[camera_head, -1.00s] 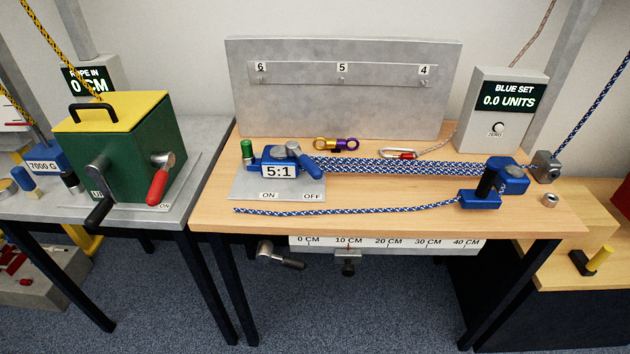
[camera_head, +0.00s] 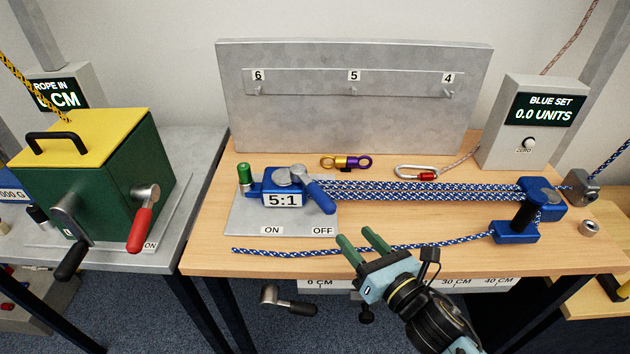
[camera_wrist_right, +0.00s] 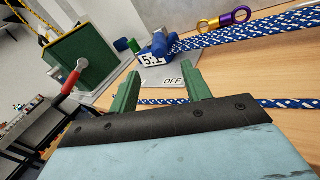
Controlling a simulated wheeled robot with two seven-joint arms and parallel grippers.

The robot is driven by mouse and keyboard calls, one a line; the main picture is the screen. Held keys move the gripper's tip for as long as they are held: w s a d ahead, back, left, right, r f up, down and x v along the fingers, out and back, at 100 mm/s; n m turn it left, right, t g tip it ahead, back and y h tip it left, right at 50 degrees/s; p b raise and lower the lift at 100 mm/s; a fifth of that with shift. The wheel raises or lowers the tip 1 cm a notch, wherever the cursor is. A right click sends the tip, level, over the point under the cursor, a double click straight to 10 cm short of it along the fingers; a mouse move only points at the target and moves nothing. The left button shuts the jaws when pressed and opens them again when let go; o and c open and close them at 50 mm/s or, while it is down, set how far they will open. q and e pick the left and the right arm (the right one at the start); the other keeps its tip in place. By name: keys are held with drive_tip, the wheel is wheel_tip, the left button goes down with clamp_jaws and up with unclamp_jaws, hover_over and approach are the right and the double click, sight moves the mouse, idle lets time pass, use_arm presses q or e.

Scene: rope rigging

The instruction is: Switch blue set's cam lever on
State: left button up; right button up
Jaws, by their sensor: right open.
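The blue set's 5:1 block (camera_head: 283,192) stands on a grey plate (camera_head: 258,222) marked ON at left and OFF at right. Its blue-handled cam lever (camera_head: 320,196) points right and down, toward the OFF side. The block also shows in the right wrist view (camera_wrist_right: 157,50). My right gripper (camera_head: 363,241) is open and empty, with green fingers, in front of and right of the lever, near the loose blue rope tail (camera_head: 420,245). In the right wrist view its fingers (camera_wrist_right: 163,86) point toward the OFF label. My left gripper is not in view.
Several blue-white rope strands (camera_head: 430,190) run right to another blue block (camera_head: 542,195). A green winch box (camera_head: 95,180) with a red-handled crank stands left. A purple and gold piece (camera_head: 346,162) lies behind the ropes.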

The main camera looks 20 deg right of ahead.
sight(322, 200)
drive_tip(key=x, duration=0.5)
drive_tip(key=shift+w+a+r, duration=0.1)
drive_tip(key=shift+w+r, duration=0.05)
drive_tip(key=shift+w, duration=0.05)
drive_tip(key=x, duration=0.6)
drive_tip(key=shift+w+a, duration=0.1)
drive_tip(key=shift+w, duration=0.3)
drive_tip(key=shift+w+a, duration=0.1)
drive_tip(key=shift+w, duration=0.3)
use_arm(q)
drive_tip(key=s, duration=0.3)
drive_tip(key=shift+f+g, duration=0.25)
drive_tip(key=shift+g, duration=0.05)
use_arm(e)
clamp_jaws()
